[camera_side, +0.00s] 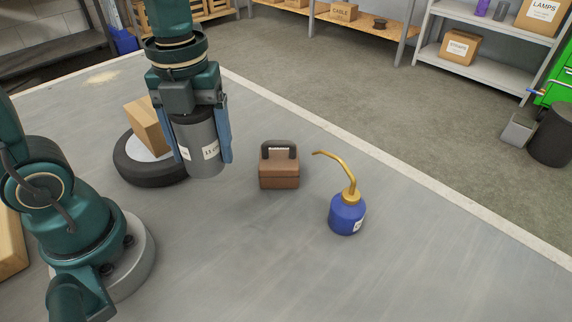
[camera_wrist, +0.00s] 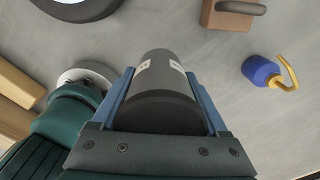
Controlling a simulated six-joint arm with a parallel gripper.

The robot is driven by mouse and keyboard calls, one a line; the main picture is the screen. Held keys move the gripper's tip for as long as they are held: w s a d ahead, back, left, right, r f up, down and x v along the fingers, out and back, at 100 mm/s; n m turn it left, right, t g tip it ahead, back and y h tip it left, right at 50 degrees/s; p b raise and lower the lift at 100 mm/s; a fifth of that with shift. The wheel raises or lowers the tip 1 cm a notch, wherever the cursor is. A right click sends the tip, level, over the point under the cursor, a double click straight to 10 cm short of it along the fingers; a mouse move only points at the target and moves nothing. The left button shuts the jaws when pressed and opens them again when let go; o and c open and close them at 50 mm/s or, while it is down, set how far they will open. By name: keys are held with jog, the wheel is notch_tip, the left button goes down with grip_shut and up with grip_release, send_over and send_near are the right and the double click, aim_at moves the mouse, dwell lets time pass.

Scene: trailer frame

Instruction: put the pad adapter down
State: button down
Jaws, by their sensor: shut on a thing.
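The pad adapter (camera_side: 200,135) looks like a dark grey upright cylinder with a white label. My gripper (camera_side: 207,163) is shut on it, with one blue finger on each side. In the wrist view the cylinder (camera_wrist: 165,85) sits between the two blue fingers, with small white labels near its far end. Its lower end is close to the grey surface (camera_side: 265,250); I cannot tell whether it touches.
A tyre (camera_side: 150,176) with a cardboard box (camera_side: 147,126) on it lies just left of the cylinder. A brown case (camera_side: 279,175) and a blue oil can (camera_side: 347,214) with a yellow spout stand to the right. The front middle is clear.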

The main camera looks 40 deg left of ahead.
jog(key=w+d+r, duration=0.1)
jog(key=w+d, duration=0.3)
jog(key=d, duration=0.3)
jog(key=w+d+r, duration=0.1)
jog(key=w+d, duration=0.4)
jog(key=d, duration=0.3)
jog(key=shift+m, duration=0.4)
jog(key=s+d+f, duration=0.2)
jog(key=d+f, duration=0.1)
jog(key=d, duration=0.1)
jog(key=s+d+f, duration=0.2)
jog(key=d+f, duration=0.1)
jog(key=d, duration=0.2)
jog(key=s+d+f, duration=0.3)
jog(key=d, duration=0.2)
jog(key=shift+d, duration=0.2)
jog(key=shift+f, duration=1.95)
jog(key=shift+f, duration=0.15)
grip_release()
